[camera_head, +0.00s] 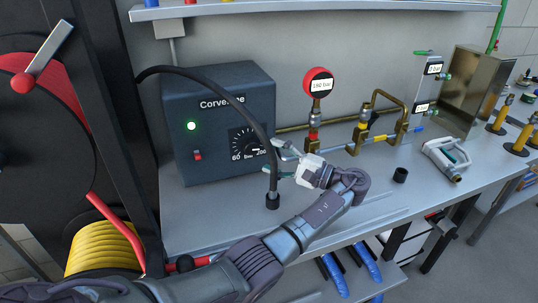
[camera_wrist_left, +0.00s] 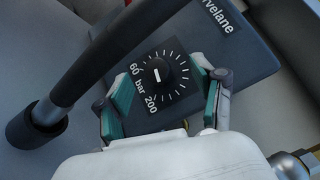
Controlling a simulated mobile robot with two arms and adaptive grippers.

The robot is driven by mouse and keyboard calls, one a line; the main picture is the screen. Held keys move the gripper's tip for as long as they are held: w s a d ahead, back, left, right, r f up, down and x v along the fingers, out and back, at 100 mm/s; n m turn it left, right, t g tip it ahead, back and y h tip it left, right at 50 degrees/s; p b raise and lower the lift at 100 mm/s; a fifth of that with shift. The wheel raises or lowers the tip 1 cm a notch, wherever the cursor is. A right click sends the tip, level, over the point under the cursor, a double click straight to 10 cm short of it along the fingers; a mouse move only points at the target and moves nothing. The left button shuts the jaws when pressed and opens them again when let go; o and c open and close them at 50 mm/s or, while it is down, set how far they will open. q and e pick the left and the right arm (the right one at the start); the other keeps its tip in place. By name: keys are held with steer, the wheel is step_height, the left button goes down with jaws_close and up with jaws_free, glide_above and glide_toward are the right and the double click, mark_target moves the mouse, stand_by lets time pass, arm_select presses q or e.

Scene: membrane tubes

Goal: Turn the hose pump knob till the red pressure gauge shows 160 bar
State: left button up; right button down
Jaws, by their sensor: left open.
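The dark blue pump box (camera_head: 205,160) stands on the bench at the left, with a green light and a red switch. Its black knob (camera_wrist_left: 158,74) sits on a dial plate marked 60 to 200 bar; a white pointer line is on it. My left gripper (camera_head: 278,160) is open and empty before the dial. In the wrist view its teal-padded fingers (camera_wrist_left: 168,92) are spread either side of the knob, apart from it.
Brass pipework (camera_head: 386,115) runs along the back. A small black cup (camera_head: 400,175) and a white-grey device (camera_head: 446,158) stand to the right.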

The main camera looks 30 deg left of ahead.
arm_select(q)
steer(key=d+f+b, duration=0.3)
steer(key=d+b, duration=0.1)
steer(key=d, duration=0.3)
steer(key=shift+s+f, duration=0.2)
stand_by(0.4)
steer(key=shift+f, duration=0.1)
